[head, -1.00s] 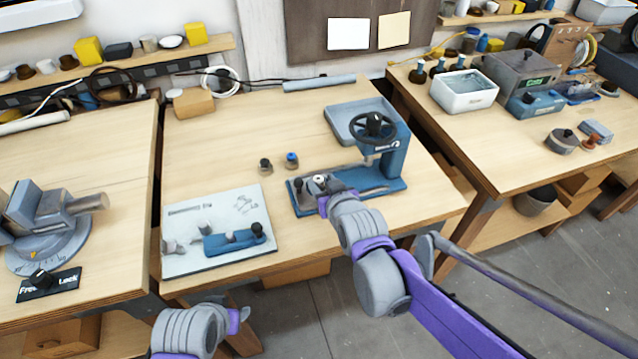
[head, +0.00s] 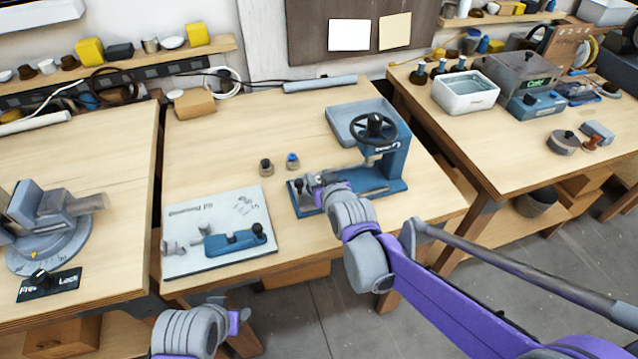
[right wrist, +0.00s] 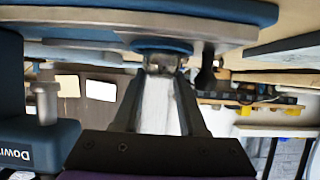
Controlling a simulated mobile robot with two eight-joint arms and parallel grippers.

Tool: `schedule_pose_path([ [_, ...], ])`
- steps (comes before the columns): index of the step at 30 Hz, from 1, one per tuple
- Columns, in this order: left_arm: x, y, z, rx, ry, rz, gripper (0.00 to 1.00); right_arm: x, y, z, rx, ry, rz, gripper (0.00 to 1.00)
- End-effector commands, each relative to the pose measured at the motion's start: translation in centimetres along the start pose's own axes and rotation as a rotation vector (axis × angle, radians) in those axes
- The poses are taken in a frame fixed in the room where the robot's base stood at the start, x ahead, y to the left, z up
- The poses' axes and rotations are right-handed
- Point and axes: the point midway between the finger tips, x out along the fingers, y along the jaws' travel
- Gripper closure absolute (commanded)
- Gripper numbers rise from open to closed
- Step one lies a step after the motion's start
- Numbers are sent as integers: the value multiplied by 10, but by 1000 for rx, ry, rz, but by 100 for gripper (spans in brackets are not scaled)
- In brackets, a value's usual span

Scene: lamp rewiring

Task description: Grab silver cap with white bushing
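My right gripper (head: 312,181) is at the front left part of the blue press's base (head: 390,185). It hides most of what sits there, and no separate silver cap or white bushing can be made out in the head view. In the right wrist view, its two fingers (right wrist: 161,72) stand apart, with pale background showing between them. Their tips reach a small silver piece (right wrist: 162,60) under a blue ring (right wrist: 162,45). Whether they grip it is unclear. My left gripper (head: 240,315) is low at the bottom, off the table's front edge; its fingers are unclear.
A black knob (head: 298,187) stands beside the right gripper on the press base. Two small capped pieces, one dark-topped (head: 266,167) and one blue-topped (head: 292,161), stand behind. A picture board (head: 185,262) lies front left.

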Motion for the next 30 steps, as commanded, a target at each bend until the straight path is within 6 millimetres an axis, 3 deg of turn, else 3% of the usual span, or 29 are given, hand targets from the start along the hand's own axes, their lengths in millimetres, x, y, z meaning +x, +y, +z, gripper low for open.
schedule_pose_path([
  [14,-1,0,-1,0,0,0,50,-4,0,-6,0,-3,0,100],
  [24,-9,0,-7,0,4,0,50,-32,0,-65,-1,-2,0,100],
  [30,-11,0,-8,0,5,0,50,-42,0,-86,0,-2,0,100],
])
